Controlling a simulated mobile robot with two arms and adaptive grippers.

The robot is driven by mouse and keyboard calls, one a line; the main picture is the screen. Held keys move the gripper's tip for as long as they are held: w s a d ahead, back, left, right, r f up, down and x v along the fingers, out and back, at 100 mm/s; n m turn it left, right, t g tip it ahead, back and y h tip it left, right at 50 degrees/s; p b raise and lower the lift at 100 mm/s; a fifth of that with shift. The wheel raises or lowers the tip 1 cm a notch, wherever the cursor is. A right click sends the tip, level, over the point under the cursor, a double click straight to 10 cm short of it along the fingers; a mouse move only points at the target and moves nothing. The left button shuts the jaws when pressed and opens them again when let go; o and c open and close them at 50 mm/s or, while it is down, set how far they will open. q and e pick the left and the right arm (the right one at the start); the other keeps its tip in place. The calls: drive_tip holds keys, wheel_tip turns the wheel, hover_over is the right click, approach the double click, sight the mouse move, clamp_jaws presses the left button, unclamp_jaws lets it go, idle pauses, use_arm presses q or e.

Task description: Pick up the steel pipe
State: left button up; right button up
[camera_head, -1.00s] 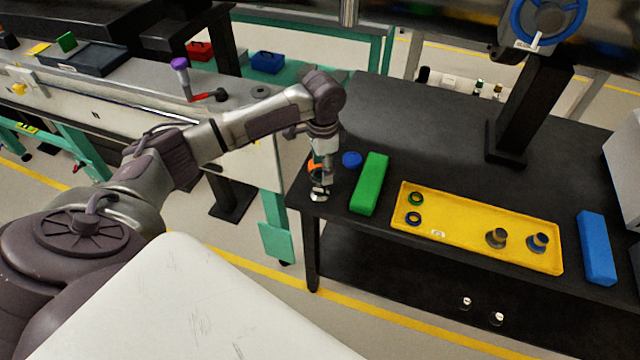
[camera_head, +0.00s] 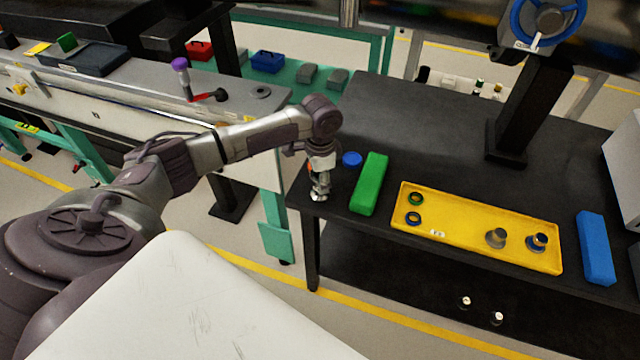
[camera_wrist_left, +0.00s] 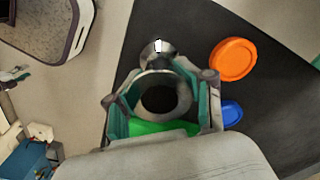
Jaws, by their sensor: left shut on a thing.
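My left gripper (camera_head: 319,186) is at the near left corner of the black table, pointing down. In the left wrist view its two teal-lined fingers (camera_wrist_left: 164,100) are shut on the steel pipe (camera_wrist_left: 162,76), one on each side. I look nearly straight down at the pipe's round, dark open end. A shiny metal part shows just beyond it and seems to belong to the pipe. In the head view the pipe's bright lower part (camera_head: 318,197) shows below the fingers, at the table's corner. I cannot tell if it touches the tabletop. My right gripper is out of view.
An orange cap (camera_wrist_left: 233,59) and a blue cap (camera_head: 352,159) lie close to the gripper. A green block (camera_head: 370,184) stands to the right. Then come a yellow tray (camera_head: 465,240) with rings and fittings, and a blue block (camera_head: 596,248).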

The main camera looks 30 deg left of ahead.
use_arm(q)
drive_tip(key=shift+r, duration=0.1)
idle(0.3)
drive_tip(key=shift+r, duration=0.6)
wheel_tip(320, 180, up, 3)
drive_tip(key=shift+f, duration=0.15)
drive_tip(key=w+d+r+b, duration=0.1)
drive_tip(key=w+d+r, duration=0.5)
drive_tip(key=d, duration=0.4)
drive_tip(key=shift+r, duration=0.5)
